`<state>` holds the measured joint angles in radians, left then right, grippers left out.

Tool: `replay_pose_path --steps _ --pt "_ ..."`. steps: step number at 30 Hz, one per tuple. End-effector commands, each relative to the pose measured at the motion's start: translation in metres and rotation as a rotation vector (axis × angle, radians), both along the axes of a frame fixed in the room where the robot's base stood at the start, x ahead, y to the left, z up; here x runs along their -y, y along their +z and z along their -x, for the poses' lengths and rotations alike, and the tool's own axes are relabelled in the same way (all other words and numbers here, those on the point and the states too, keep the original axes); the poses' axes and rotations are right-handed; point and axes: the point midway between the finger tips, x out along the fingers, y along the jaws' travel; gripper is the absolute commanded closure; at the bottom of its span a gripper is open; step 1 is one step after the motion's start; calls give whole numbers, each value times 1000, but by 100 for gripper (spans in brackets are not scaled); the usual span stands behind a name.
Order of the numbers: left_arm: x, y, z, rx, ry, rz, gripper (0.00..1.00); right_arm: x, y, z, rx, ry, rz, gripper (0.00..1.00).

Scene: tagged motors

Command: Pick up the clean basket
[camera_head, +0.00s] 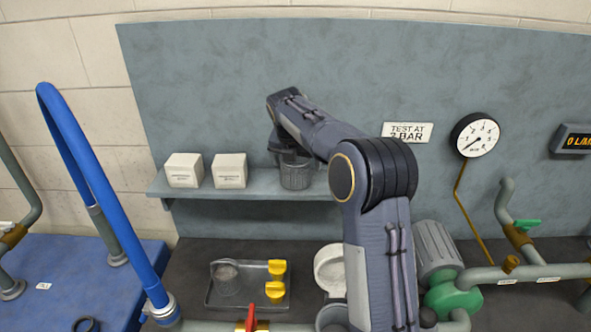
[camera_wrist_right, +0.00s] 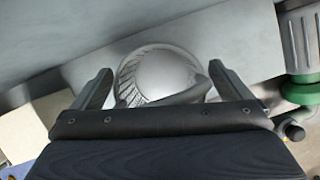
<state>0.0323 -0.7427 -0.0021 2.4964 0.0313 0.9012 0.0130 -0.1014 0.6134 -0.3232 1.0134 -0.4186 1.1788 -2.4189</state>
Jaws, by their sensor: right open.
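The clean basket (camera_head: 297,173) is a grey mesh cylinder standing on the wall shelf, right of two white boxes. In the right wrist view, the basket (camera_wrist_right: 160,72) shows its round, smooth grey end and some ribbed mesh at its left. My right gripper (camera_head: 293,153) is at the basket's top in the head view, and hides part of it. In the wrist view the right gripper (camera_wrist_right: 158,80) is open, with one finger on each side of the basket. I cannot tell whether the fingers touch it. My left gripper is not in view.
Two white boxes (camera_head: 207,170) stand on the shelf (camera_head: 255,185) left of the basket. Below are a dark tray (camera_head: 246,297) holding a mesh basket and yellow pieces, and a white round part (camera_head: 329,268). A pressure gauge (camera_head: 475,135), green-ended motor (camera_head: 440,262) and pipes are at right.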

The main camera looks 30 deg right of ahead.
Motion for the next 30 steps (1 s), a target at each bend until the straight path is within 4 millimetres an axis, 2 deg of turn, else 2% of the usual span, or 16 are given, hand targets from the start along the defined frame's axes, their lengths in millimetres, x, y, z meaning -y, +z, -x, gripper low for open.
replay_pose_path --steps 3,12,15,25,30 --pt "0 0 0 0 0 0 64 0 0 0 0 0 0 5" --pt "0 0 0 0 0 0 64 0 0 0 0 0 0 44" --pt "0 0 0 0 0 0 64 0 1 0 1 0 0 54" --pt "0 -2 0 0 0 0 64 0 5 0 3 0 0 54" --pt "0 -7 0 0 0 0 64 0 26 -1 5 -1 0 54"
